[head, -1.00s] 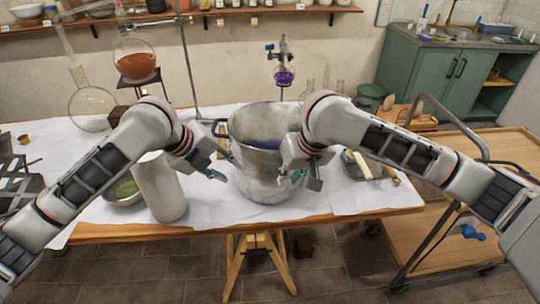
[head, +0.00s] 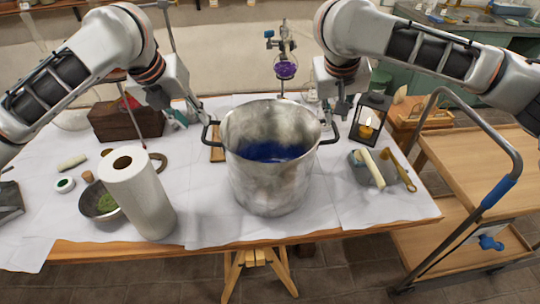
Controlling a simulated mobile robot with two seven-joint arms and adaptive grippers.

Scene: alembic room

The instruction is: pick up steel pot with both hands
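The steel pot (head: 268,187) stands upright on the white-covered table, with dark blue showing inside it. It has a black loop handle on its left side and another on its right side. My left gripper (head: 201,119) points down at the left handle (head: 208,133). My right gripper (head: 336,113) points down at the right handle (head: 331,132). Both sets of fingers are small and partly overlap the handles. I cannot tell whether either is closed on its handle.
A paper towel roll (head: 139,197) and a bowl with green contents (head: 96,203) stand left of the pot. A lit lantern (head: 368,122) and a grey tray (head: 361,169) are to its right. A wooden cart (head: 472,160) with a metal rail stands beyond the table's right edge.

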